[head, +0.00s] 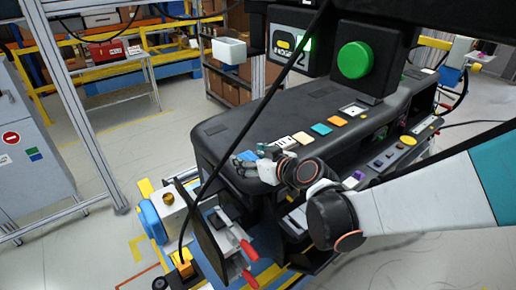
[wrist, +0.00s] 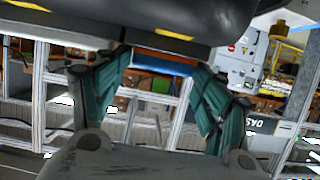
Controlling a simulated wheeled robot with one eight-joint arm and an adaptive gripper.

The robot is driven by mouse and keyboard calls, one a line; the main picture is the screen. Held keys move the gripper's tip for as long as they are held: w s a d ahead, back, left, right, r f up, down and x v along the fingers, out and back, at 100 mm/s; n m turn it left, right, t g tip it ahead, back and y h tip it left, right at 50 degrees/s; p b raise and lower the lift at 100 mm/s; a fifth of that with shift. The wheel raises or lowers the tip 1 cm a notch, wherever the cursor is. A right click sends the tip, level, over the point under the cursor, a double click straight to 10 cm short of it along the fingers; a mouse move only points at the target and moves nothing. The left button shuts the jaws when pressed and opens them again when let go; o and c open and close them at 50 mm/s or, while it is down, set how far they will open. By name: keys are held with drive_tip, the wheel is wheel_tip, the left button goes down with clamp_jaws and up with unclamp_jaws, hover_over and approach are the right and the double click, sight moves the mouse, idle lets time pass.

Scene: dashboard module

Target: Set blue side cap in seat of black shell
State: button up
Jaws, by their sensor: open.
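The black shell (head: 232,128) is a long dark housing across the middle of the head view. Its dark underside or edge (wrist: 120,22) fills the top of the wrist view. My gripper (head: 250,154) is at the shell's left end, close to its top edge. A small blue piece, apparently the blue side cap (head: 246,156), shows at the fingertips. In the wrist view the two teal fingers (wrist: 160,80) are spread apart, with a blue strip (wrist: 165,66) between their tips, perhaps the cap. I cannot tell whether the cap is fully in the seat, which is hidden.
Coloured tiles (head: 321,129) lie along the shell's top. A green button (head: 355,60) on a black box stands behind. A fixture with red-handled clamps (head: 248,262) stands below my gripper. A black cable crosses in front of the shell. Floor at the left is clear.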

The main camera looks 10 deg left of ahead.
drive_tip(key=shift+s+d+f, duration=0.15)
drive_tip(key=shift+s, duration=0.05)
drive_tip(key=v, duration=0.7)
drive_tip(key=shift+d+r, duration=0.2)
drive_tip(key=shift+r, duration=0.1)
drive_tip(key=shift+a, duration=0.1)
